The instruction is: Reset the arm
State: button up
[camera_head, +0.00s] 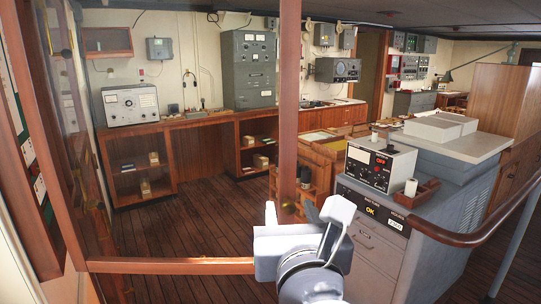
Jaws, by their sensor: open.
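My arm rises from the bottom centre of the head camera view, and its grey and white wrist end faces away from me. My gripper (304,213) is at the top of it, with one thin finger on the left and a broader pale finger on the right. The fingers are apart and I see nothing held between them. The gripper is in front of a wooden post and left of the grey console cabinet (375,258). The lower part of the arm is cut off by the picture's edge.
A wooden post (289,110) and rail (170,266) stand close ahead. The cabinet bears a control box (378,163), a white cup (410,188) and a curved wooden handrail (450,238). Shelves (140,168) line the back wall. Plank floor (215,215) is open beyond the rail.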

jog(key=shift+w+a, duration=0.15)
jog(key=shift+w, duration=1.05)
jog(key=shift+r, duration=0.1)
